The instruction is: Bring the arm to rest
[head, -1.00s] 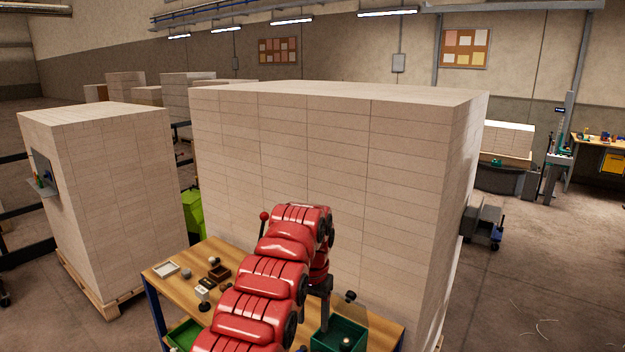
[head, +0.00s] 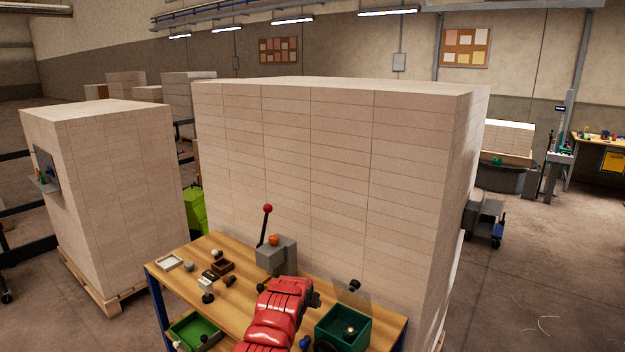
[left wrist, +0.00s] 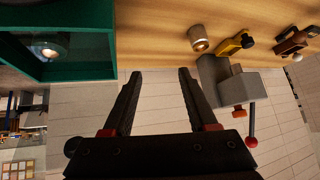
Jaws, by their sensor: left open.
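My red arm (head: 275,318) comes up from the bottom middle of the head view, low over the wooden workbench (head: 235,292). Its gripper is hardly visible there. In the left wrist view my left gripper (left wrist: 160,75) has its two black fingers spread apart with nothing between them. Past the fingertips lie the bench's wooden top (left wrist: 155,35) and the pale ream stack. My right gripper is in neither view.
A grey block with a red-knobbed lever (head: 277,255) stands close beyond my arm. A green bin (head: 342,330) is close on its right. Small items and a green tray (head: 193,333) lie left. A tall ream stack (head: 330,150) rises behind the bench.

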